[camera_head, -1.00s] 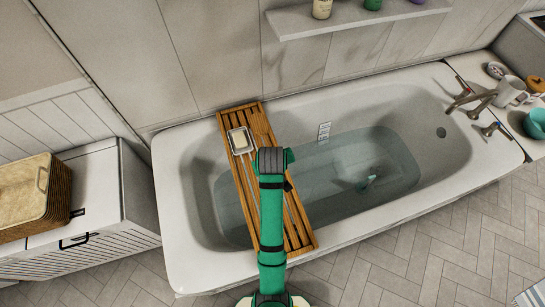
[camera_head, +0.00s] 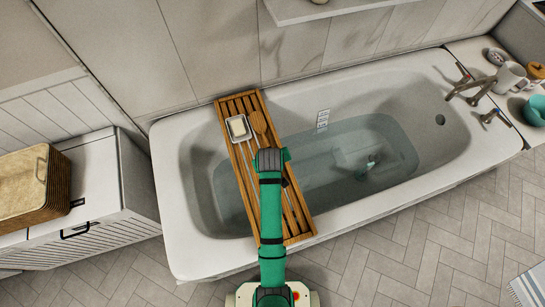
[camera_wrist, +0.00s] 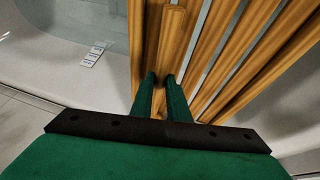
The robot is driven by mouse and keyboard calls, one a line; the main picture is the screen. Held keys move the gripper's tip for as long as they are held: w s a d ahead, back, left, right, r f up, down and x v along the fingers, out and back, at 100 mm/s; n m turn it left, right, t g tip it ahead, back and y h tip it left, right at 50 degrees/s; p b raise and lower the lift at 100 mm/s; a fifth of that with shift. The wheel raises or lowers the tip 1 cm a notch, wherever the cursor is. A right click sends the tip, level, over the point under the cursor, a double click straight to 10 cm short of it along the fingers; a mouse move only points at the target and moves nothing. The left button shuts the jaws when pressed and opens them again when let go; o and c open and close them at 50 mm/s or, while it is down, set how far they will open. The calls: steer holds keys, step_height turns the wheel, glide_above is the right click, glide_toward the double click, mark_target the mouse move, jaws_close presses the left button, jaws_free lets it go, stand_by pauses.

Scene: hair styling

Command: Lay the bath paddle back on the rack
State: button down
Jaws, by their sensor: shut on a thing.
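The wooden bath paddle (camera_head: 259,122) shows its rounded head over the upper part of the slatted wooden rack (camera_head: 304,233), right of the soap dish. My arm hides the rest of it in the head view. In the wrist view, my gripper (camera_wrist: 161,80) is shut on the paddle's handle (camera_wrist: 171,40), close above the rack's slats (camera_wrist: 222,55). I cannot tell whether the paddle touches the slats. The rack lies across the bathtub. My gripper's fingers are hidden behind my arm in the head view.
A white dish with soap (camera_head: 238,128) sits on the rack's upper end. The bathtub (camera_head: 400,200) holds water. A cabinet (camera_head: 95,190) with a wicker basket (camera_head: 35,188) stands at left. A mug (camera_head: 509,77) and a teal bowl (camera_head: 536,108) are at right.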

stand_by(0.4)
steer(key=c, duration=1.6)
jaws_free()
steer(key=v, duration=1)
steer(key=shift+s+r, duration=0.15)
steer(key=shift+r, duration=0.2)
